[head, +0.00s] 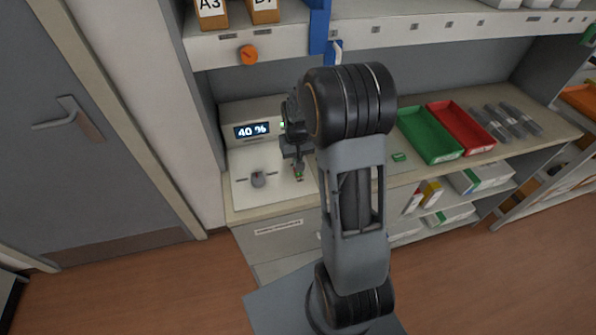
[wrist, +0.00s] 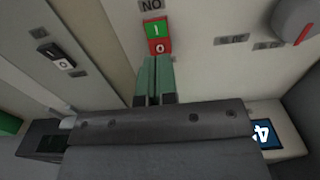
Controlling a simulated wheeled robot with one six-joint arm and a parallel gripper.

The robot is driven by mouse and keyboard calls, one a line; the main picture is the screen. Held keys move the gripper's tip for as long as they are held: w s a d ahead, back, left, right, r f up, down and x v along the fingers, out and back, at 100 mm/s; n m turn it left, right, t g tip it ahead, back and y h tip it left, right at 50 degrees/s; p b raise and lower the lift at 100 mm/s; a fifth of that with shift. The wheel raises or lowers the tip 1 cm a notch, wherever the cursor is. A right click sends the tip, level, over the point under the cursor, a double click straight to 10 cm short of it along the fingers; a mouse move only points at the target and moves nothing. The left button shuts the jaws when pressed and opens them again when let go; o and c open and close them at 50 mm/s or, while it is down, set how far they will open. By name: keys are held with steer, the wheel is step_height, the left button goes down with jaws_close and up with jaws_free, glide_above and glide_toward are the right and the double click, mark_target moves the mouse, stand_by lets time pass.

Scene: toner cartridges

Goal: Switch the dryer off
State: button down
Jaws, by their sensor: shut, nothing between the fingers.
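The dryer is a pale unit with a lit display (head: 252,130) reading 40 % and a flat panel (head: 243,194) in front. The panel carries a grey knob (head: 258,180); its red mark shows on the knob in the wrist view (wrist: 296,20). A rocker switch (wrist: 157,35) has a green half marked I and a red half marked O. My gripper (head: 299,168) points down at the panel's right side. In the wrist view my gripper's green fingers (wrist: 154,60) are shut and empty, with their tips at the red half's edge. I cannot tell whether they touch it.
A second, black switch (wrist: 57,57) sits on a strip to the left in the wrist view. A green tray (head: 428,135) and a red tray (head: 461,127) stand right of my arm. A shelf (head: 420,38) with an orange knob (head: 249,55) hangs above.

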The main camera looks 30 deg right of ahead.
steer(key=shift+f+b, duration=0.95)
steer(key=shift+f, duration=0.35)
stand_by(0.4)
steer(key=shift+r, duration=0.15)
steer(key=shift+r+p, duration=2.55)
steer(key=shift+r, duration=0.9)
steer(key=shift+s+a+f, duration=0.1)
steer(key=shift+s+f, duration=0.15)
steer(key=shift+s, duration=0.05)
steer(key=s+a+r+n+t, duration=0.1)
steer(key=s+a+r+t, duration=0.1)
steer(key=s+a+r, duration=0.2)
steer(key=s+a+r+n+t, duration=0.1)
steer(key=s+a+r, duration=0.4)
steer(key=s+r, duration=0.6)
steer(key=shift+s+r+t, duration=0.25)
steer(key=shift+s+t, duration=0.1)
steer(key=shift+t, duration=0.45)
